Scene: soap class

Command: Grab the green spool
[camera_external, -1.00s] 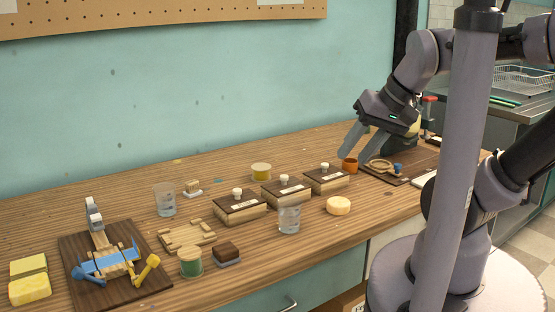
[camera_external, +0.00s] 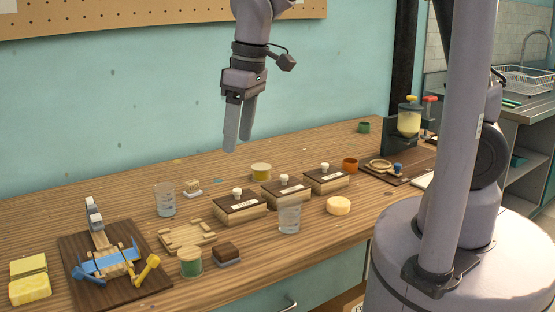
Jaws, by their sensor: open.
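The green spool (camera_external: 190,265) stands upright near the front of the wooden workbench (camera_external: 120,192). It has a green lower body and a pale, cream-coloured top. My gripper (camera_external: 238,145) is open and empty, its fingers pointing down. It hangs high above the back part of the bench, up and to the right of the spool in the picture and well apart from it. Nothing hides the spool.
A brown block (camera_external: 227,253) sits close right of the spool. A wooden tray (camera_external: 187,237) lies behind it, with a glass (camera_external: 165,200) further back. A dark board with a blue-and-yellow device (camera_external: 105,262) is to the left. Several lidded boxes (camera_external: 239,207) stand right.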

